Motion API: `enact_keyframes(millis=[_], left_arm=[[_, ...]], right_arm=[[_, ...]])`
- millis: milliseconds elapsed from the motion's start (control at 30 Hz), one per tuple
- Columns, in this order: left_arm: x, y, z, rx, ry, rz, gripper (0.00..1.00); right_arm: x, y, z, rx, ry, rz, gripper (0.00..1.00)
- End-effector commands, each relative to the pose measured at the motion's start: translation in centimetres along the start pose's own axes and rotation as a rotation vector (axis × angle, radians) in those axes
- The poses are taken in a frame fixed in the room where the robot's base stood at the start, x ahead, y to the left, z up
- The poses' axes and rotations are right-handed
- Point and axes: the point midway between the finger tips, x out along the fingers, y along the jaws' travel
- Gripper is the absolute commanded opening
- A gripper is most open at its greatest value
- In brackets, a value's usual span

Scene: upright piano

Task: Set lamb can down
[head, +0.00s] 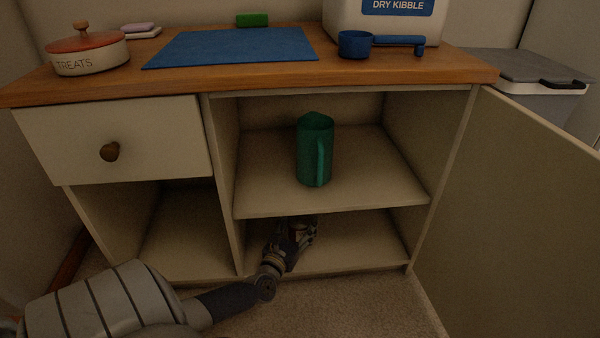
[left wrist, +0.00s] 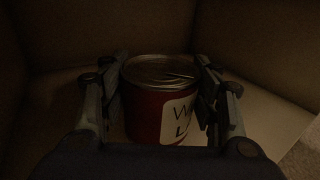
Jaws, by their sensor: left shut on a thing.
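The lamb can (left wrist: 150,110) is a red can with a pale label, partly lettered, and a metal lid with a pull tab. In the left wrist view it stands upright between the two fingers of my left gripper (left wrist: 160,100), which is shut on it. In the head view my left gripper (head: 300,230) reaches into the lower right compartment of the cabinet, under the middle shelf (head: 270,198). Only a small red patch of the can shows there. I cannot tell whether its base touches the compartment floor (head: 360,245). My right gripper is not in view.
A green pitcher (head: 315,150) stands on the middle shelf above my gripper. The cabinet door (head: 510,210) is open at the right. A treats jar (head: 90,55), a blue mat (head: 235,46), a blue scoop (head: 355,45) and a kibble bin (head: 345,18) are on top.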

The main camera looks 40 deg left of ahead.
Motion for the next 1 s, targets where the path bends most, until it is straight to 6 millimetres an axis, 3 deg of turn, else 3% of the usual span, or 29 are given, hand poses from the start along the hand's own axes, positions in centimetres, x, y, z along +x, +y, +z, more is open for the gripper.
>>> enact_keyframes(millis=[300,700,733,800,1000], left_arm=[[0.0,0.0,-3.2,0.0,-0.003,0.0,0.17],[0.0,0.0,-3.5,0.0,-0.002,0.001,0.17],[-0.1,0.0,-3.6,0.0,0.0,0.0,0.59],[-0.1,0.0,-3.5,0.0,0.001,0.0,0.75],[-0.1,-0.1,-3.5,0.0,0.001,0.0,0.77]], right_arm=[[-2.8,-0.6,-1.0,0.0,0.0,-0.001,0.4],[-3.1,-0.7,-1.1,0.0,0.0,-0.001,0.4],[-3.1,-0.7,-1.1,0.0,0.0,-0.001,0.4],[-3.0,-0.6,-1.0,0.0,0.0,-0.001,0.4],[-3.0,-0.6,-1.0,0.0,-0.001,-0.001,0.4]])
